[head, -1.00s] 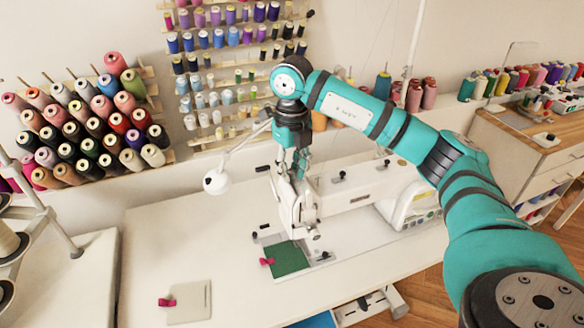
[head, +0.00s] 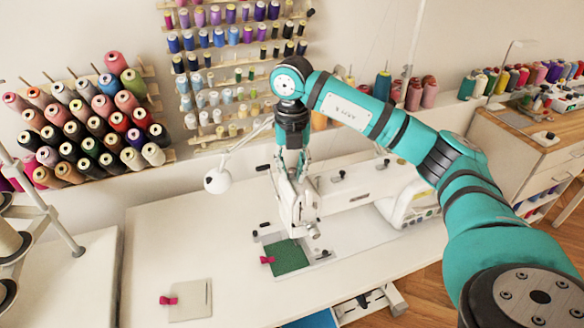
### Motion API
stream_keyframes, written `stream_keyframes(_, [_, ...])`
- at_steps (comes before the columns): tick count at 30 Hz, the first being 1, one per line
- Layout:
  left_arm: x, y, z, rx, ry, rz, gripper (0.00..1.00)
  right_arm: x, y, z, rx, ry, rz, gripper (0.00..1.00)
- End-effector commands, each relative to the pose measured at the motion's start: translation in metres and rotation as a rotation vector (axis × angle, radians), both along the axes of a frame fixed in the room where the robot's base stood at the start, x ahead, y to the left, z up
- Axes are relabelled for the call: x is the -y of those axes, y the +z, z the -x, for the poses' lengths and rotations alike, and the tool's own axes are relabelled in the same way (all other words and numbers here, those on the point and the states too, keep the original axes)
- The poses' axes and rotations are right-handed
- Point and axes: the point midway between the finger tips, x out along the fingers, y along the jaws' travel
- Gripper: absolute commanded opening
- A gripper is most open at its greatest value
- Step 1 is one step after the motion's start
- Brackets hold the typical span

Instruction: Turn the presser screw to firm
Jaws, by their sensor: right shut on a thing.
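A white sewing machine (head: 345,197) stands on the white table, its head end (head: 297,200) toward the left. My right gripper (head: 291,170) points down at the top of that head end and is shut on the presser screw there. The screw itself is hidden by the fingers and too small to make out, so its setting cannot be read. A green fabric piece (head: 290,258) with a pink clip (head: 267,260) lies below the needle area. My left gripper is not in view.
A white lamp (head: 218,181) stands close left of the machine head. A beige fabric piece (head: 190,301) with a pink clip lies on the white table (head: 150,240), whose left part is mostly clear. Thread racks (head: 90,125) hang on the wall behind.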

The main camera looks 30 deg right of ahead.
Motion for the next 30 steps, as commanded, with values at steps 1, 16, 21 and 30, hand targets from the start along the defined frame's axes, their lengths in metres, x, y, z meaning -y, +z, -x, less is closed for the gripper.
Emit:
stream_keyframes(1, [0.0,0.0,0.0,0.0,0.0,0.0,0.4,0.001,0.002,-0.001,0.006,-0.007,0.001,0.0])
stream_keyframes(16, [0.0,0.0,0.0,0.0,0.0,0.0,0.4,0.001,0.001,-0.001,0.004,-0.005,0.001,0.42])
stream_keyframes(21, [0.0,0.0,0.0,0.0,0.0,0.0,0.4,0.0,0.001,0.0,0.002,-0.003,0.0,0.42])
stream_keyframes(30, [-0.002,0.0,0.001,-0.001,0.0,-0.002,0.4,0.0,0.026,-0.001,0.006,-0.003,0.0,0.42])
